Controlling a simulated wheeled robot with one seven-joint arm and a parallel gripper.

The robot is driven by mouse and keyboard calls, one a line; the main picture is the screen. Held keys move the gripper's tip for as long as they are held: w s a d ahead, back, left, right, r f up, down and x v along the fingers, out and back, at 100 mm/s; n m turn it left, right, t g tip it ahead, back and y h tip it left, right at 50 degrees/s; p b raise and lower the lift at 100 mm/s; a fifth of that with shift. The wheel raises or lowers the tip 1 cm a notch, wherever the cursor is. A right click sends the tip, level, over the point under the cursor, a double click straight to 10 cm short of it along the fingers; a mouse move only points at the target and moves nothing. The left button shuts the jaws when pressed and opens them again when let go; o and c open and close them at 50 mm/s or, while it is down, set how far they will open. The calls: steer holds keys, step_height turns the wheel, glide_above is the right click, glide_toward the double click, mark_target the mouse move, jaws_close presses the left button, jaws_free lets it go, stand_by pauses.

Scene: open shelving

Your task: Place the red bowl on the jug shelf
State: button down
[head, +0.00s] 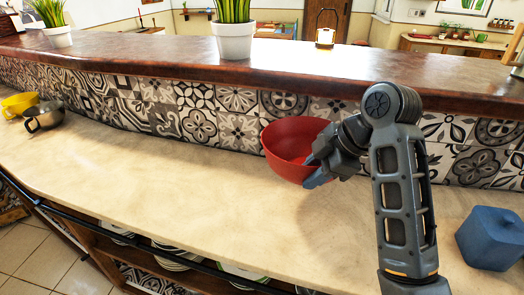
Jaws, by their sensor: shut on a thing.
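The red bowl (284,141) is in the head view, right of the middle, in front of the patterned tile wall. My gripper (316,172) is shut on the right side of the bowl's rim. The bowl is tilted a little, with its inside partly facing me. It appears to be held above the pale counter; the exact gap is hard to tell. My arm comes in from the right and hides part of the wall behind it. Shelves below the counter (150,245) hold stacked plates. I cannot see a jug for certain in this view.
A blue faceted container (490,238) stands on the counter at the right. The raised wooden ledge (130,55) bears a potted plant (235,40). The counter's middle (160,170) is clear.

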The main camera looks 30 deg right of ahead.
steer(key=w+a+f+m+h, duration=0.1)
steer(key=a+f+m, duration=0.1)
steer(key=m, duration=0.1)
steer(key=w+a+f+m+h, duration=0.1)
steer(key=a+f+m+h, duration=0.1)
steer(key=a+f+m, duration=0.1)
steer(key=w+a+f+m+h, duration=0.1)
steer(key=a+f+m+h, duration=0.1)
steer(key=f+m, duration=0.1)
steer(key=shift+w+a+f+t, duration=0.15)
steer(key=shift+a+t, duration=0.1)
steer(key=shift+t, duration=0.15)
steer(key=shift+a+f+m+h, duration=0.35)
steer(key=shift+a+m, duration=0.15)
steer(key=shift+m, duration=0.4)
steer(key=shift+a, duration=0.1)
